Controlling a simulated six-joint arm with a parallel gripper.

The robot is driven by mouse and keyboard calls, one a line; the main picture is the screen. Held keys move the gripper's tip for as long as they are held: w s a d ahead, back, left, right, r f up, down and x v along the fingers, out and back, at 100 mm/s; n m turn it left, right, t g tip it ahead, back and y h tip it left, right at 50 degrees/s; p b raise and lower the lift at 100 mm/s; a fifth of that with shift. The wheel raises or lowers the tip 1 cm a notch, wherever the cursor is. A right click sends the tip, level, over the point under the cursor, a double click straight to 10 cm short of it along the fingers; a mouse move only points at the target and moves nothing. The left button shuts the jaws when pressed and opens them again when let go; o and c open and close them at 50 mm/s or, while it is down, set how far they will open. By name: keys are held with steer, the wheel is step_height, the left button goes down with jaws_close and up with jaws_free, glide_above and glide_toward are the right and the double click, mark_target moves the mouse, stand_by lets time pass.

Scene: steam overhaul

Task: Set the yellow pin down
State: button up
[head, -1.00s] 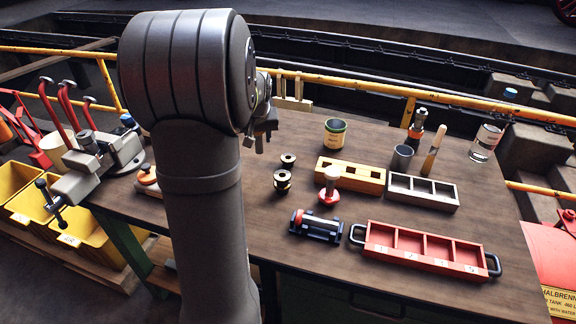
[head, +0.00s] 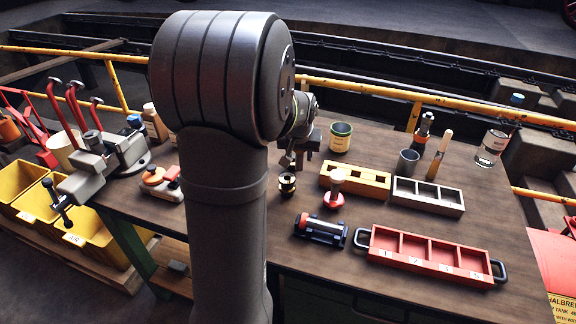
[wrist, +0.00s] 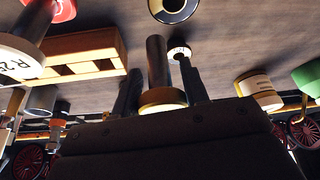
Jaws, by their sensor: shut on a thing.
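In the wrist view, my gripper (wrist: 160,90) is shut around a dark shaft with a yellow-gold collar, which I take to be the yellow pin (wrist: 162,98). Its shaft points away from the camera toward the bench. A small pale disc with dark marks (wrist: 179,50) shows beside the shaft; I cannot tell what it belongs to. In the head view, my gripper (head: 299,158) is over the bench behind the black spool (head: 287,184). The pin is not clear there. Whether the pin touches anything below is hidden.
A red-based pin (head: 334,192) stands to the right, by a yellow block (head: 355,181) with openings. A dark cradle (head: 320,230) lies in front. Bare bench lies between them.

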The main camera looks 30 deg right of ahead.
steer(key=shift+w+a+f, duration=0.3)
steer(key=shift+w+f, duration=0.35)
steer(key=shift+f, duration=0.45)
steer(key=shift+w+a+f, duration=0.35)
steer(key=shift+w+f, duration=0.35)
steer(key=shift+f, duration=0.35)
steer(key=shift+w+a+f, duration=0.3)
steer(key=shift+w+f, duration=0.35)
steer(key=shift+f, duration=0.45)
steer(key=shift+f, duration=0.1)
steer(key=o, duration=1.3)
steer(key=shift+f, duration=0.1)
steer(key=shift+o, duration=0.6)
steer(key=v, duration=1.2)
